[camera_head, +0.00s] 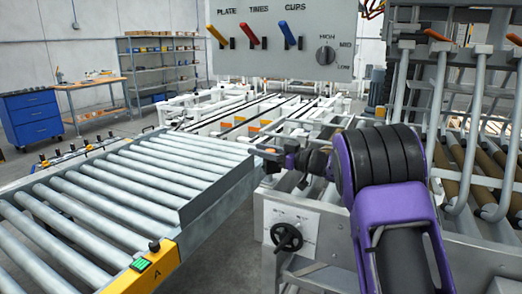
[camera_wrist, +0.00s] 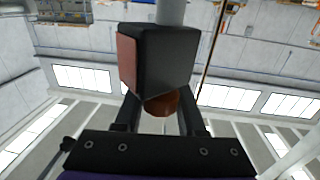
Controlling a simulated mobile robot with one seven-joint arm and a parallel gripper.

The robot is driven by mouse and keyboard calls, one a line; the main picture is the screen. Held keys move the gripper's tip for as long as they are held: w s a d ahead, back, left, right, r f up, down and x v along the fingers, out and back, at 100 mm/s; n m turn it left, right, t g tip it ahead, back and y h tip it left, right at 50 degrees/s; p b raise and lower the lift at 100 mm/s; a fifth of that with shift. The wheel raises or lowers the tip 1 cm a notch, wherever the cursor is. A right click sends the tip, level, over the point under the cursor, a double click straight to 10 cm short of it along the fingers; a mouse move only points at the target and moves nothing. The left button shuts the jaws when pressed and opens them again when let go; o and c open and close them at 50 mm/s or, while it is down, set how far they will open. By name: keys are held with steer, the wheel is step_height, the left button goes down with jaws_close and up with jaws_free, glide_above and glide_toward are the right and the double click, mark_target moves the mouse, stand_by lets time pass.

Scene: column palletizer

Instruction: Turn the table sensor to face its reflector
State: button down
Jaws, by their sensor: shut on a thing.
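In the wrist view a dark box-shaped sensor (camera_wrist: 165,62) with a reddish face (camera_wrist: 128,62) on its left side fills the upper middle, on a grey post (camera_wrist: 171,12). An orange-brown rounded part (camera_wrist: 160,103) shows below it, between my fingers. My gripper (camera_wrist: 162,112) is shut on the sensor; the exact contact is partly hidden. In the head view my gripper (camera_head: 276,158) reaches to the far right corner of the roller table (camera_head: 215,195), and the sensor is too small there to make out clearly. I cannot pick out the reflector for certain.
A control panel (camera_head: 283,45) with yellow, red and blue levers hangs above the machine. Bent metal pipes (camera_head: 440,110) stand close on the right.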

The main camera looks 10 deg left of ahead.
steer(key=n+g+y+p, duration=0.1)
steer(key=n+g+p, duration=0.1)
steer(key=g+p, duration=0.1)
steer(key=s+n+g+p, duration=0.1)
steer(key=n+g+p, duration=0.2)
steer(key=g+p, duration=0.1)
steer(key=shift+s+a+n+g+y, duration=0.2)
steer(key=shift+n+g+y, duration=0.15)
steer(key=shift+g, duration=0.35)
steer(key=c, duration=0.5)
jaws_free()
